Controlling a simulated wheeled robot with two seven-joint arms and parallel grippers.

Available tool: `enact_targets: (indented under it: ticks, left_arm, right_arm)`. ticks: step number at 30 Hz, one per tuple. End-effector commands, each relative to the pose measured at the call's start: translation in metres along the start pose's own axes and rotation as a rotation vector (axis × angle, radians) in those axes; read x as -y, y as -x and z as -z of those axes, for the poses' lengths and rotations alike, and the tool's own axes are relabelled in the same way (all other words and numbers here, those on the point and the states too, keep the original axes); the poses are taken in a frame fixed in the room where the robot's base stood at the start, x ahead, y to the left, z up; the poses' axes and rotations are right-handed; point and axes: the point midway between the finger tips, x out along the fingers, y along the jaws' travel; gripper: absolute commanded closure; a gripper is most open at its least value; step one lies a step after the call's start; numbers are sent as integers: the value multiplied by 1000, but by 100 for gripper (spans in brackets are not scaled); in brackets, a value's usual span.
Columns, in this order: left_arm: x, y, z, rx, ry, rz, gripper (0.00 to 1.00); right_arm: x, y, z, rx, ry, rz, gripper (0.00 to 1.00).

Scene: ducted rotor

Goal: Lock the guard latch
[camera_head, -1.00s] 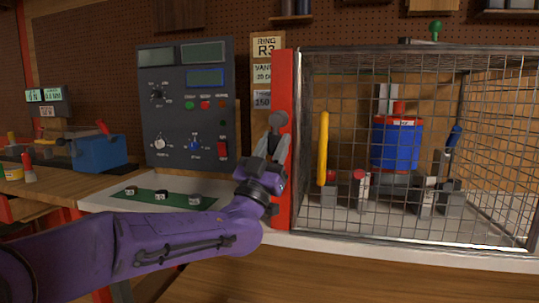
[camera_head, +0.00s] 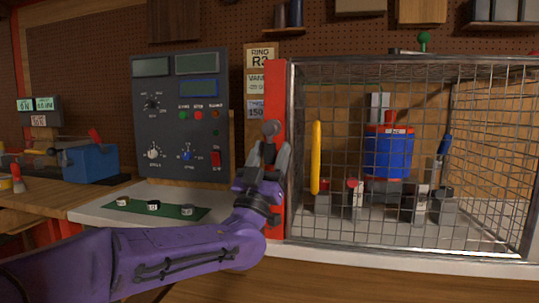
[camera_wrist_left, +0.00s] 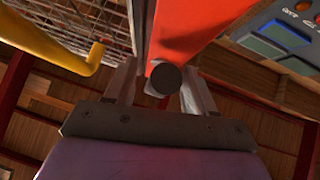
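The guard (camera_head: 400,230) is a wire-mesh cage with a yellow handle (camera_head: 316,158), standing against a red post (camera_head: 279,90). A dark round knob (camera_head: 270,128), seemingly the latch's, is on the post's front. My left gripper (camera_head: 269,155) points up at the post, just below the knob. The rest of the latch is hidden. My right gripper is not in view.
A blue and red rotor unit (camera_head: 388,153) stands inside the cage among grey blocks. Left of the post is a grey control panel (camera_head: 180,115). A green strip (camera_head: 185,214) with several small knobs lies before it. A blue box (camera_head: 92,162) sits farther left.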

Motion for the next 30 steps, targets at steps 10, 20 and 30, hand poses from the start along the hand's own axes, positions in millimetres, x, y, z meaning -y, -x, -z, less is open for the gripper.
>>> enact_targets:
  ticks: [10, 20, 30]
  left_arm:
    - [0, 42, -2, 1, -1, -1, 45]
    - [0, 102, -1, 1, -2, -1, 45]
    - [0, 105, 0, 0, 2, 0, 45]
  right_arm:
    - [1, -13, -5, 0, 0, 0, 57]
    - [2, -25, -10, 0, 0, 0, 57]
    - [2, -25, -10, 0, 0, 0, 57]
